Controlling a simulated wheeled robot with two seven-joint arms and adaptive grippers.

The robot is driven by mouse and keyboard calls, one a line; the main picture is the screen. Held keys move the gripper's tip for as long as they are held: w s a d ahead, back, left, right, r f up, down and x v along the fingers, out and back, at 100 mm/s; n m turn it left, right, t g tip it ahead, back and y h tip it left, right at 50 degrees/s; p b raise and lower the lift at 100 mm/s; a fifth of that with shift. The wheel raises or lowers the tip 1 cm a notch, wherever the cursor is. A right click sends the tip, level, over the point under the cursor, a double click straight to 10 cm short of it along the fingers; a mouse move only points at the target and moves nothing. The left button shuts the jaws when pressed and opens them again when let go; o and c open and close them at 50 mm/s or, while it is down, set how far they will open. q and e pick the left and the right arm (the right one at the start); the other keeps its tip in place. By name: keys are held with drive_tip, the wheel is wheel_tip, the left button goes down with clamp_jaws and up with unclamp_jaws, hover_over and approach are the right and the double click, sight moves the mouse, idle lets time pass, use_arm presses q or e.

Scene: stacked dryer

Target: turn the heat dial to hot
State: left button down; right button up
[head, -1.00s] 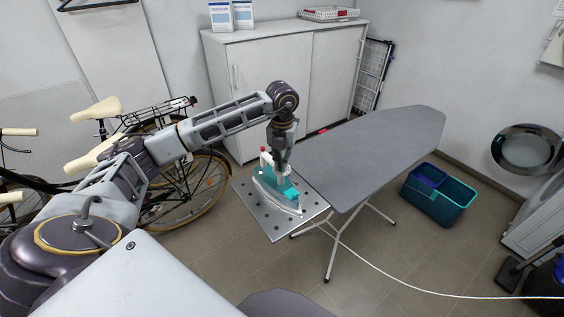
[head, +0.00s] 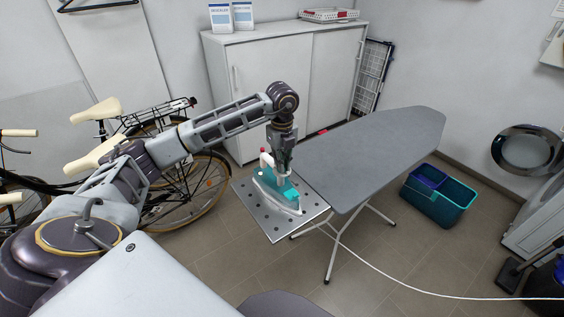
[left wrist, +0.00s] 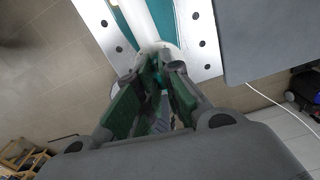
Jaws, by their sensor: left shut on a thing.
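A teal and white iron (head: 274,188) rests on the perforated metal plate (head: 254,222) at the near end of the ironing board. It also shows in part in the left wrist view (left wrist: 160,14). My left gripper (head: 281,172) points straight down onto the top of the iron, beside its light upright handle part with a red tip (head: 264,157). In the left wrist view the fingers (left wrist: 160,54) come together at a white rounded piece on the iron, which looks like the heat dial. The fingers mostly cover it, and its marks cannot be read. My right gripper is not in view.
The grey ironing board (head: 375,150) stretches to the right. A white cable (head: 400,285) runs over the floor. A teal tub (head: 438,200) stands right of the board, a bicycle (head: 190,190) behind my left arm. A white cabinet (head: 290,85) stands at the back.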

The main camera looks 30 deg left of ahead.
use_arm(q)
drive_tip(key=shift+r+n, duration=0.1)
drive_tip(key=shift+n, duration=1.1)
drive_tip(key=n, duration=0.3)
drive_tip(key=shift+n, duration=0.4)
drive_tip(key=shift+n+p, duration=0.3)
drive_tip(key=shift+n, duration=0.2)
drive_tip(key=c, duration=1.6)
unclamp_jaws()
drive_tip(key=shift+r, duration=0.3)
wheel_tip(320, 180, up, 11)
drive_tip(key=shift+r, duration=0.15)
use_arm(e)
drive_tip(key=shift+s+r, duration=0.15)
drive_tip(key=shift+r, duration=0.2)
